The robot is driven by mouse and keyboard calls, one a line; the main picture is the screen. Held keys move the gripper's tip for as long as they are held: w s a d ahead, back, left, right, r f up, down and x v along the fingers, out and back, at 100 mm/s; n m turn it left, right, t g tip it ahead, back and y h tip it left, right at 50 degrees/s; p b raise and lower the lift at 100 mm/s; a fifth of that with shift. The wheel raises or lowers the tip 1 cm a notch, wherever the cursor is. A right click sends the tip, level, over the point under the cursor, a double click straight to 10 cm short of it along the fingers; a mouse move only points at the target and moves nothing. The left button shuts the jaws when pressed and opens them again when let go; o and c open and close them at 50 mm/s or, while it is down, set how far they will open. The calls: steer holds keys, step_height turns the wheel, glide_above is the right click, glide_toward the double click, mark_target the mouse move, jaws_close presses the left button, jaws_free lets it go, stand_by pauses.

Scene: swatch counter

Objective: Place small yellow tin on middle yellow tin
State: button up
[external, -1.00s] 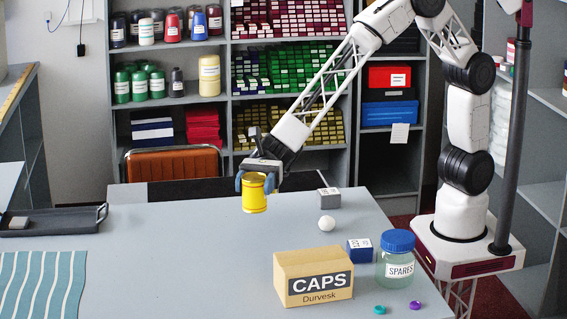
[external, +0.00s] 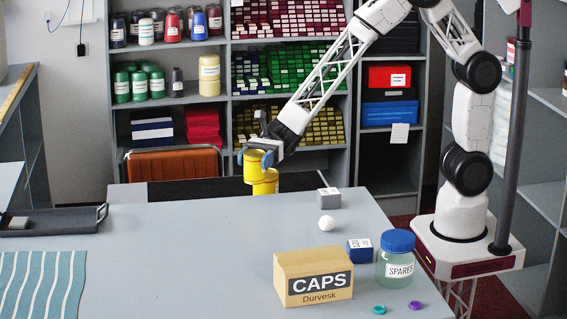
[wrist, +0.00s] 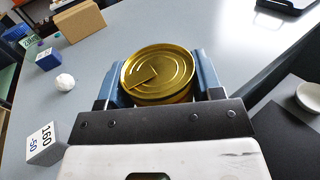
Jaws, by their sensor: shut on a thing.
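The small yellow tin (external: 254,162) is held upright between the blue fingers of my gripper (external: 254,157), above the far part of the counter. In the wrist view its round gold lid (wrist: 158,73) with a tab fills the space between the fingers. A second yellow tin (external: 266,186), which I take for the middle yellow tin, shows lower and slightly right, partly hidden behind the held tin. I cannot tell from this angle whether the two tins touch. The wrist view does not show the second tin.
On the grey counter (external: 180,250) are a grey block (external: 328,198), a white ball (external: 326,223), a blue block (external: 359,250), a CAPS box (external: 313,278) and a SPARES jar (external: 395,262). A dark tray (external: 60,221) lies far left. The counter's middle is clear.

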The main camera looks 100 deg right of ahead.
steer(key=s+d+f+m+t+h, duration=0.1)
steer(key=s+d+f+t, duration=0.1)
steer(key=s+d, duration=0.9)
steer(key=s+d+f+m+t+h, duration=0.2)
steer(key=s+d+f, duration=0.1)
steer(key=s+d, duration=0.9)
steer(key=d, duration=0.4)
steer(key=shift+s+f, duration=0.25)
steer(key=shift+s, duration=0.05)
steer(key=shift+w, duration=0.1)
steer(key=w+d, duration=0.2)
steer(key=w, duration=0.5)
steer(key=w+d+f, duration=0.1)
steer(key=w, duration=0.7)
steer(key=shift+w+d+f, duration=0.2)
steer(key=shift+d, duration=0.15)
steer(key=shift+f, duration=1.8)
steer(key=shift+f, duration=0.1)
